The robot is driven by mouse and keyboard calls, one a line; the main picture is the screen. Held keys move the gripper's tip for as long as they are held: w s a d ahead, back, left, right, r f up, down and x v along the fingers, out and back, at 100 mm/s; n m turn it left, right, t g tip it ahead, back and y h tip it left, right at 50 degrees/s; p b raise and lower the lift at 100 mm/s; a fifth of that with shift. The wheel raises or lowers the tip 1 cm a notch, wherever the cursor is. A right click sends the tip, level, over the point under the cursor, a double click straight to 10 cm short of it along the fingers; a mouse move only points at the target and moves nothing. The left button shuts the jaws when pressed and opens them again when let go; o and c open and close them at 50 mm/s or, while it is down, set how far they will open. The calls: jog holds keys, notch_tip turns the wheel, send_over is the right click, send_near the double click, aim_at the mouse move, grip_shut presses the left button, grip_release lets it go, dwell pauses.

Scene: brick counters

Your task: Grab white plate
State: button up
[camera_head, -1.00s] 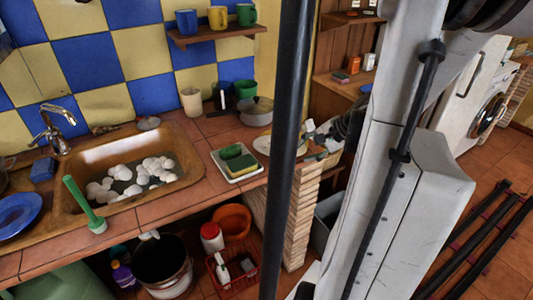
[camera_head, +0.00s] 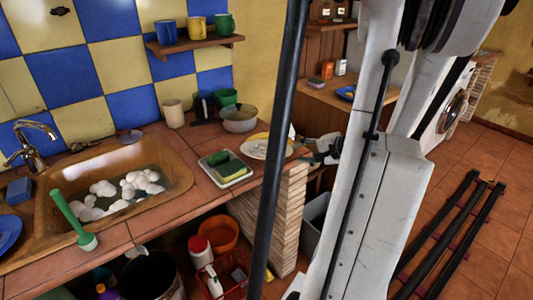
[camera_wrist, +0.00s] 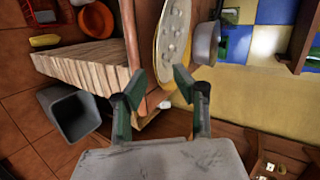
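The white plate (camera_head: 252,152) with a yellowish rim lies near the right end of the brick counter, partly behind a dark pole in the head view. In the wrist view the plate (camera_wrist: 171,50) stretches away beyond my fingertips, with pale spots on its surface. My gripper (camera_wrist: 160,78) is open and empty, its two green-sided fingers apart on either side of the plate's near end. In the head view my gripper (camera_head: 318,152) is just right of the plate, partly hidden. I cannot tell whether the fingers touch the plate.
A grey pot (camera_head: 239,122) stands behind the plate. A white tray with sponges (camera_head: 228,169) is at its left. The sink (camera_head: 160,170) is further left. A grey bin (camera_wrist: 70,110) stands on the floor beside the counter's brick end. A wooden shelf (camera_head: 195,45) hangs above.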

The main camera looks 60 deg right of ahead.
aim_at(287, 155)
jog(key=shift+b+x, duration=0.45)
jog(key=shift+x, duration=3)
jog(key=shift+a, duration=0.15)
grip_shut()
